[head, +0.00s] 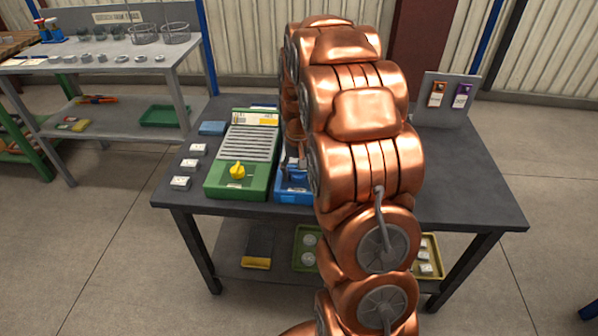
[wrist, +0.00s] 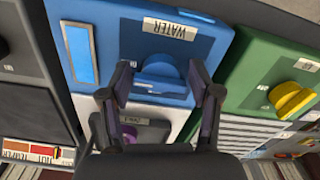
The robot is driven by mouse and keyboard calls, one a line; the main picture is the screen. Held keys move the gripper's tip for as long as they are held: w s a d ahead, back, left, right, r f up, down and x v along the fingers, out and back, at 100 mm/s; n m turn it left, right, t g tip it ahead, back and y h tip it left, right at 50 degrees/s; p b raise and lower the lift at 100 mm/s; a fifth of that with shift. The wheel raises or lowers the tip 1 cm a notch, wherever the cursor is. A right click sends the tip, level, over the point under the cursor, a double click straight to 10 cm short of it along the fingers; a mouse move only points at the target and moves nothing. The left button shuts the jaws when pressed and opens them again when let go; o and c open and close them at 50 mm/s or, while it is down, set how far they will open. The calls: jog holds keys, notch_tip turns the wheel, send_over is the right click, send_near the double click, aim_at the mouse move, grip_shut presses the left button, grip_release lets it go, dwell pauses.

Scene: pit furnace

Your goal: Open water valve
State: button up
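The blue water panel (wrist: 215,45) fills the upper middle of the wrist view, with a "WATER" label (wrist: 170,28) and a blue valve knob (wrist: 158,72). My gripper (wrist: 160,92) has one dark finger on each side of the knob. The fingers look spread, with small gaps beside the knob; contact is not clear. In the head view the blue panel (head: 290,196) lies on the dark table, right of the green box. My copper arm hides most of it, and the knob does not show there. My gripper (head: 293,165) is partly visible above the panel.
A green box (head: 212,187) with a yellow knob (head: 237,171) stands close on the left. Small white blocks (head: 180,183) lie at the table's left edge. A grey upright plate (head: 445,100) stands at the back right. The table's right side (head: 470,190) is clear.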

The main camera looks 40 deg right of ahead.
aim_at(299, 172)
jog(key=shift+r, duration=0.15)
notch_tip(299, 172, up, 12)
dwell(0.7)
dwell(0.5)
jog(key=s+a+r+n+p, duration=0.1)
jog(key=s+a+r+p, duration=0.2)
jog(key=s+a, duration=0.4)
jog(key=s+a+r+n+g+p, duration=0.1)
jog(key=s+a+r+n+p, duration=0.1)
jog(key=s+a, duration=0.5)
jog(key=s+a+r+n+p, duration=0.2)
jog(key=s+a+r+p, duration=0.2)
jog(key=s, duration=1.2)
jog(key=a+p, duration=0.2)
jog(key=shift+s+a+g, duration=0.2)
jog(key=shift+a+g, duration=0.2)
